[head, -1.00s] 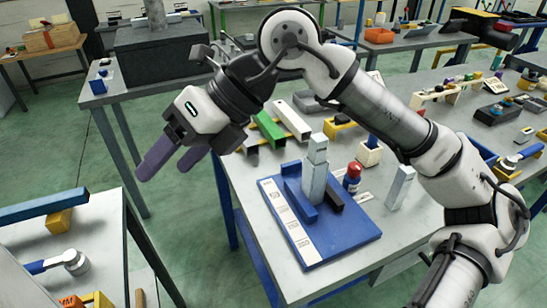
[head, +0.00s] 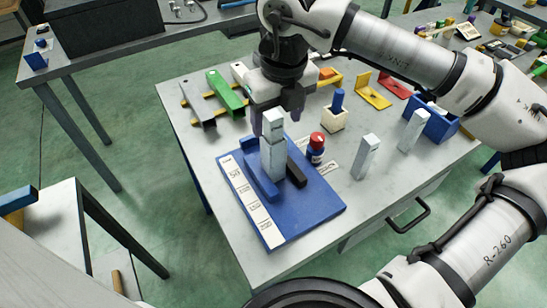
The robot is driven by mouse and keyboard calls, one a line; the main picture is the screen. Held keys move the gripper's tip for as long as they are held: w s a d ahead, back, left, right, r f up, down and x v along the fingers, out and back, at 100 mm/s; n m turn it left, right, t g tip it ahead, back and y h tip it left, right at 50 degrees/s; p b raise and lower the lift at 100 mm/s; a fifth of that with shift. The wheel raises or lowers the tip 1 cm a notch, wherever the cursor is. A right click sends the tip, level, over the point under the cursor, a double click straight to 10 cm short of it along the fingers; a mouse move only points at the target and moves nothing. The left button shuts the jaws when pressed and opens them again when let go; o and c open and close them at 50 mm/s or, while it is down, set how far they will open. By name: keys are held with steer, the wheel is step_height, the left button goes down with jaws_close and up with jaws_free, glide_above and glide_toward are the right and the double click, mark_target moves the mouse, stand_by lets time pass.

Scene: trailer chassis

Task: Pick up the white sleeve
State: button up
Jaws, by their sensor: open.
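A pale, upright square stack (head: 272,158) stands in the blue fixture on a blue board (head: 315,205); its top part (head: 273,126) looks like a separate white sleeve. A long white tube (head: 239,72) lies on the rack behind, partly hidden by my gripper, and I cannot tell for certain which of the two is the white sleeve. My gripper (head: 276,112) points down with its purple fingers apart, one each side of the stack's top in the picture. It is open, and I cannot tell whether it touches the stack.
A red-capped bottle (head: 316,148) stands close right of the stack. Two pale posts (head: 365,157) (head: 412,131) stand further right. Green (head: 226,92) and grey (head: 197,103) channels lie behind left. A wooden block with a blue peg (head: 335,112) is behind. The front right tabletop is clear.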

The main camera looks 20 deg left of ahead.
mark_target(274, 133)
steer(key=shift+w+a+f+p, duration=0.15)
steer(key=shift+f+p, duration=0.25)
steer(key=shift+f, duration=0.55)
steer(key=shift+w+a+f+p, duration=0.15)
steer(key=shift+f+p, duration=0.3)
steer(key=shift+f, duration=0.45)
steer(key=shift+w+a+f+p, duration=0.15)
steer(key=shift+f+p, duration=0.25)
steer(key=shift+f, duration=0.55)
steer(key=shift+c, duration=0.2)
jaws_close()
